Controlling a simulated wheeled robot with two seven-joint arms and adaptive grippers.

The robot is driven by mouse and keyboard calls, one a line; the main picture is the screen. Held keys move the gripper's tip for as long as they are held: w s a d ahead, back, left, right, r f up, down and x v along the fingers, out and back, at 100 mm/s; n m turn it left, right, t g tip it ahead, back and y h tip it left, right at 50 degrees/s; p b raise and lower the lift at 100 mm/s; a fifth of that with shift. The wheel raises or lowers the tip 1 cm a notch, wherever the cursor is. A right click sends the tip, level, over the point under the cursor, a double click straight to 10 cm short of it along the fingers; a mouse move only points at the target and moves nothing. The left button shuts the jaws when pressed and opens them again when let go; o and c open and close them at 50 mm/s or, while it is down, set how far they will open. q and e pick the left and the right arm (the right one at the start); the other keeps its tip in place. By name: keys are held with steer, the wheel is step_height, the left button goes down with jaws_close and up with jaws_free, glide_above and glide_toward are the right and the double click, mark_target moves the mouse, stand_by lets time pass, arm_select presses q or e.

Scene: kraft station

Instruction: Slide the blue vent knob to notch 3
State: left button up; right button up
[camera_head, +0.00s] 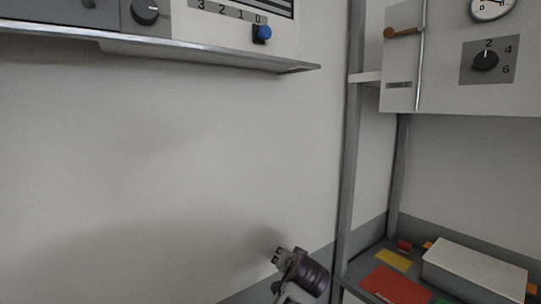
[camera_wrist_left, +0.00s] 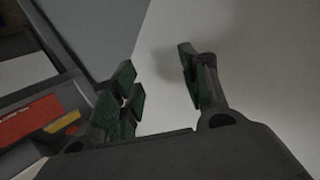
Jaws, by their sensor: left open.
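The blue vent knob (camera_head: 264,33) sits under the 0 mark, at the right end of a scale (camera_head: 229,11) that reads 3, 2, 1, 0 from left to right. Notch 3 is at the left end. Vent slots are partly visible above, cut by the top edge. My left gripper (camera_head: 278,256) is far below the knob, near the bottom of the head view, and touches nothing. In the left wrist view the left gripper (camera_wrist_left: 158,70) has its fingers spread with nothing between them. The knob does not show there. My right gripper is not in view.
A metal ledge (camera_head: 200,55) runs below the vent panel. A black dial (camera_head: 145,11) is left of the scale. A grey post (camera_head: 350,150) stands right of my gripper.

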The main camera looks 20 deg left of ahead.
arm_select(q)
steer(key=s+d+r+n+t+y, duration=0.2)
steer(key=r+y, duration=0.1)
steer(key=r, duration=1.3)
steer(key=s+d+r+n+t+y, duration=0.1)
steer(key=d+r+n+t+y, duration=0.1)
steer(key=r, duration=1.4)
steer(key=n+y, duration=0.8)
glide_toward(267, 32)
steer(key=shift+g, duration=0.4)
steer(key=v, duration=0.2)
steer(key=r+v, duration=0.1)
steer(key=v, duration=0.1)
steer(key=shift+s+d+f, duration=0.15)
steer(key=shift+s+d, duration=0.05)
steer(key=shift+d, duration=0.15)
steer(key=shift+w+a, duration=0.1)
steer(key=p+x, duration=0.4)
steer(key=x, duration=0.7)
steer(key=shift+w+a, duration=0.15)
steer(key=shift+p+x, duration=0.4)
steer(key=shift+x, duration=0.7)
steer(key=shift+f, duration=0.1)
steer(key=shift+c, duration=0.2)
